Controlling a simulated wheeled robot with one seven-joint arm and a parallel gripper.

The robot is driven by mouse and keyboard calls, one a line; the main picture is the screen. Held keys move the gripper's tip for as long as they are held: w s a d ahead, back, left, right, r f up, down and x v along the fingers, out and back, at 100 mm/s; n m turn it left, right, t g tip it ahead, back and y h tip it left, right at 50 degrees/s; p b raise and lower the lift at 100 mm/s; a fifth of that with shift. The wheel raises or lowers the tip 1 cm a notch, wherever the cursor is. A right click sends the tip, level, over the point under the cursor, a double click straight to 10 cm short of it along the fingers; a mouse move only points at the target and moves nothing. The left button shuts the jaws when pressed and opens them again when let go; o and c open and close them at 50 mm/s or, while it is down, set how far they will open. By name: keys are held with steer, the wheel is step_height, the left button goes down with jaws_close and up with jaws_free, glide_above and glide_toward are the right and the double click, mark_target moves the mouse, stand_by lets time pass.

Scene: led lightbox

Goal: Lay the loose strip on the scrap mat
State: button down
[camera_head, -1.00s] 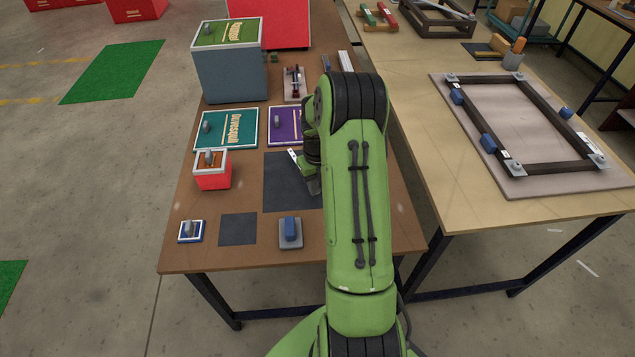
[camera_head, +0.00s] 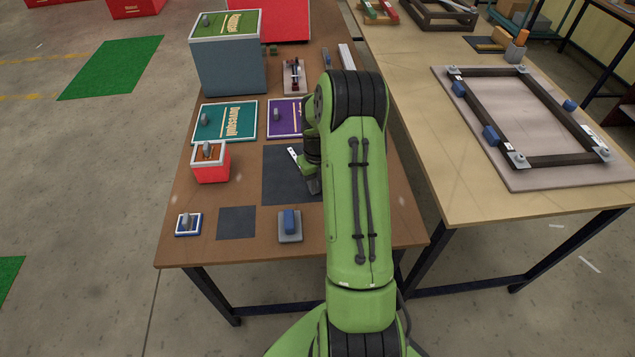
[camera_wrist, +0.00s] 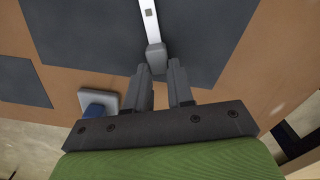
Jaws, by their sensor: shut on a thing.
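My gripper (camera_wrist: 162,70) is shut on the grey end block (camera_wrist: 155,57) of a white strip (camera_wrist: 149,20), seen in the wrist view. The strip runs away from the fingers over a large dark mat (camera_wrist: 205,35). I cannot tell whether the strip touches the mat. In the head view, the strip's white end (camera_head: 292,153) shows left of my arm, over the large dark mat (camera_head: 280,183); my arm hides most of the gripper. A smaller dark mat (camera_head: 236,223) lies to the front left. No label shows which one is the scrap mat.
A blue block on a grey base (camera_head: 289,226) stands close by, left of the gripper in the wrist view. A red box (camera_head: 211,168), teal panel (camera_head: 229,122), purple panel (camera_head: 283,117) and tall grey box (camera_head: 226,68) stand behind. A framed board (camera_head: 540,120) lies on the right table.

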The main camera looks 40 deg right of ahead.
steer(key=shift+f, duration=0.25)
steer(key=c, duration=0.9)
jaws_free()
step_height(320, 180, up, 16)
steer(key=p, duration=0.4)
steer(key=shift+f, duration=0.1)
